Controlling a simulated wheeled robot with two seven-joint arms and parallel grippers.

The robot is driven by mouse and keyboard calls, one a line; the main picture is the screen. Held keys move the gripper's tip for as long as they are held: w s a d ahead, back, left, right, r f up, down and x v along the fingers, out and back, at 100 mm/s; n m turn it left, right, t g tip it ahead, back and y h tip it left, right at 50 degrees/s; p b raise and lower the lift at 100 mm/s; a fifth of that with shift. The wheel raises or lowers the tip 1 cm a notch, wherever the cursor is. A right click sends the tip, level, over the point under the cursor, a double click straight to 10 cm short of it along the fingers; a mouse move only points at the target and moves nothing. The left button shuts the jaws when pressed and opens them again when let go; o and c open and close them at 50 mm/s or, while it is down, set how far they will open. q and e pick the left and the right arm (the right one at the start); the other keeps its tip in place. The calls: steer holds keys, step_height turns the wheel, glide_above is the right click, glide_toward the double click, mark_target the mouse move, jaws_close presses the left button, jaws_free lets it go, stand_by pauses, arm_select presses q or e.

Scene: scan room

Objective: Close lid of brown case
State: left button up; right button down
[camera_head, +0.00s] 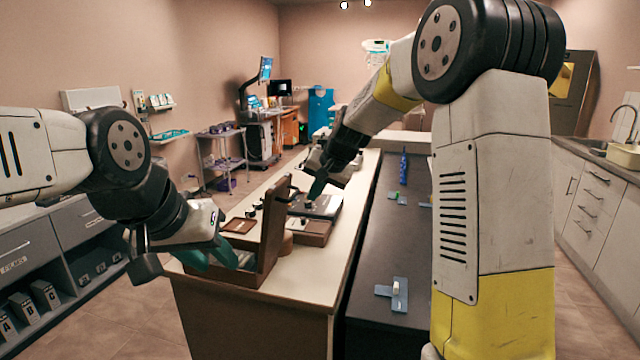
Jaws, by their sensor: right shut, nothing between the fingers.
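The brown case (243,277) sits on the near left end of the light table. A tall brown panel (276,225), which looks like its lid, stands upright and raised at its right side. My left gripper (212,257) is at the left of the case, low beside its near wall. Its teal fingers look apart, with nothing seen between them; contact with the case is unclear. My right gripper (316,190) is shut and empty, pointing down beyond the panel and to its right, above a grey-topped item (318,206).
A small brown tray (239,226) and a brown box (312,234) lie near the case. A dark counter (385,260) with a blue bottle (404,167) and small blue-grey fittings runs along the right. My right arm hides part of the room.

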steer(key=shift+w+a+r, duration=0.1)
steer(key=shift+w+a, duration=0.1)
steer(key=shift+a, duration=0.6)
steer(key=shift+w+a, duration=0.2)
steer(key=shift+a, duration=0.55)
